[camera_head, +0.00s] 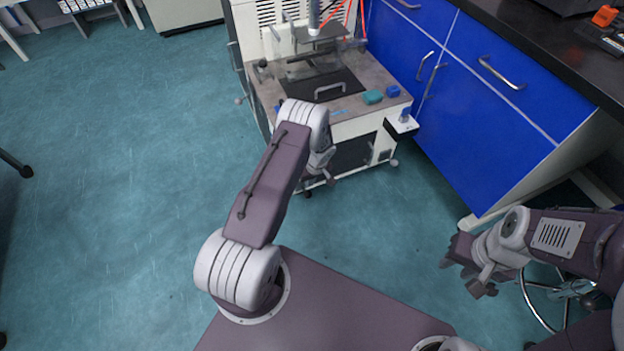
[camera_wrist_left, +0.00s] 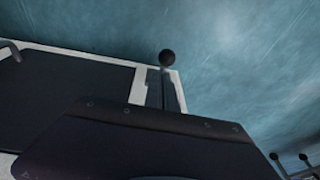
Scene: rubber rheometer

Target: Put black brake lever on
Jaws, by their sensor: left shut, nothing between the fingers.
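A black ball knob (camera_wrist_left: 167,57) on a dark, narrow lever shows near the top middle of the left wrist view, at the corner of a pale frame. I cannot tell for sure whether this is the black brake lever. In the head view the rheometer (camera_head: 349,128) stands on the floor ahead, with small wheels (camera_head: 393,163) low on its frame. My left gripper (camera_head: 331,177) is shut and empty, low in front of the machine, partly hidden by its own wrist.
Blue cabinets (camera_head: 500,110) under a dark counter (camera_head: 540,45) stand close to the machine's right side. A stool base (camera_head: 545,305) is below my right arm. The teal floor (camera_head: 130,180) is clear to the left.

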